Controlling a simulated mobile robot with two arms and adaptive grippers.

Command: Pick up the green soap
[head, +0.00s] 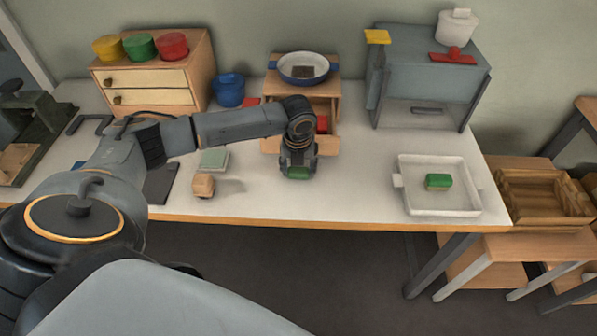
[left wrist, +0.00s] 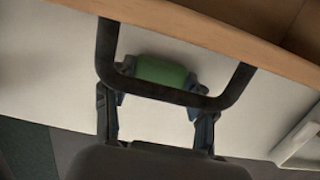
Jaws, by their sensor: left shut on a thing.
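My left gripper (head: 298,168) is over the front part of the white table, in front of the small wooden stand. It is shut on a green block, the green soap (head: 298,173), which shows just under the fingers. In the left wrist view the green soap (left wrist: 162,70) sits between the two fingertips of my left gripper (left wrist: 158,92), partly hidden behind a dark bar. I cannot tell whether it touches the table. A second green block (head: 438,181) lies in the white tray (head: 410,206) at the right. My right gripper is not in view.
A wooden stand (head: 272,90) with a blue-rimmed dish (head: 285,66) is just behind my left gripper. A tan block (head: 203,186) and a pale green pad (head: 213,159) lie to the left. A grey cabinet (head: 425,88) stands back right. Table between gripper and tray is clear.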

